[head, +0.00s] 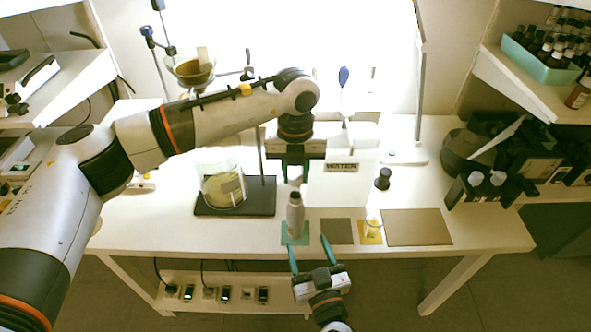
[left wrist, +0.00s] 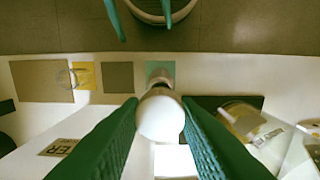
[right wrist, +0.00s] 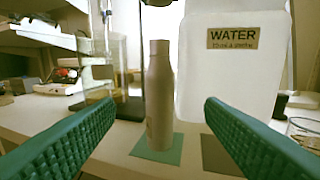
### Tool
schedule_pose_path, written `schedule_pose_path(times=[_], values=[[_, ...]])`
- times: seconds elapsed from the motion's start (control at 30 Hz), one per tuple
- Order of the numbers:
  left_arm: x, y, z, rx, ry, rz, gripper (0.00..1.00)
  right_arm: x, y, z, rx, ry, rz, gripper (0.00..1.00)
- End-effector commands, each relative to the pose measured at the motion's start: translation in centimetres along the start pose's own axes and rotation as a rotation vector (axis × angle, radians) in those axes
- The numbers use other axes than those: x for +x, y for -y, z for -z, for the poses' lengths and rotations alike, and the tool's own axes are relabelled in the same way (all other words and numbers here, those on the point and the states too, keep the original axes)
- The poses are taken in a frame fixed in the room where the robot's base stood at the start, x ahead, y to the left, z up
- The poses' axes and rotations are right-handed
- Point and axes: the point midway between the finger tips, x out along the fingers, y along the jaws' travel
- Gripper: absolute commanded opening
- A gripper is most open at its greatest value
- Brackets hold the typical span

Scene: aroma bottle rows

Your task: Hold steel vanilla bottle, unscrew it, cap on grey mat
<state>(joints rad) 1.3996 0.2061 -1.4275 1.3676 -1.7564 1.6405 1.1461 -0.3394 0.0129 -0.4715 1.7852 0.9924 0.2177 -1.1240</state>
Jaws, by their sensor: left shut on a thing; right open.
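The steel bottle (head: 295,218) stands upright on the green mat (head: 285,239); its narrow neck is bare in the right wrist view (right wrist: 160,90). My left gripper (head: 294,180) is shut on a white cap (left wrist: 160,119) and holds it above the bottle, with a gap between them. My right gripper (head: 309,251) is open in front of the bottle, with its fingers to either side and not touching it. The grey mat (head: 337,232) lies flat and empty just right of the green mat; it also shows in the left wrist view (left wrist: 117,78).
A yellow mat (head: 371,240) with a small glass and a larger brown mat (head: 417,228) lie to the right. A white WATER container (right wrist: 235,75) stands behind the bottle. A glass beaker (head: 223,186) on a dark plate (head: 262,198) is at the left. A dark knob-like object (head: 383,178) stands behind the mats.

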Motion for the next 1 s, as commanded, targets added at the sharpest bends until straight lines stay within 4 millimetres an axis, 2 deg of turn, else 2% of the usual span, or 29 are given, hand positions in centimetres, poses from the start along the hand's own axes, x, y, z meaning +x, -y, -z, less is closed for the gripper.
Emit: schedule_pose_path(times=[0.1,0.27,0.37,0.47,0.57,0.77,0.87,1.0], values=[[0.1,0.0,0.0,0.000,0.000,0.000,0.01,-0.8,0.0,0.0,-0.001,0.000,0.000,0.64],[0.1,0.1,0.0,0.005,0.000,0.000,0.01,-1.0,0.0,0.1,-0.002,-0.001,-0.001,0.64],[0.2,0.5,-0.1,0.056,0.000,-0.001,0.01,-1.1,0.0,1.2,-0.005,-0.023,-0.008,0.64],[0.4,1.5,-0.5,0.187,0.001,-0.003,0.01,-1.4,0.0,3.8,-0.015,-0.074,-0.025,0.64],[0.8,3.0,-1.2,0.394,0.001,-0.006,0.01,-2.1,0.2,7.9,-0.027,-0.160,-0.049,0.64],[1.4,6.4,-3.0,0.897,-0.002,-0.011,0.01,-5.2,1.1,17.4,-0.039,-0.378,-0.092,0.64],[1.7,8.1,-4.1,1.151,-0.004,-0.011,0.01,-7.5,1.9,22.0,-0.039,-0.496,-0.104,0.64],[2.1,10.3,-5.9,1.508,-0.007,-0.011,0.01,-11.5,3.2,28.0,-0.033,-0.667,-0.108,0.64]])
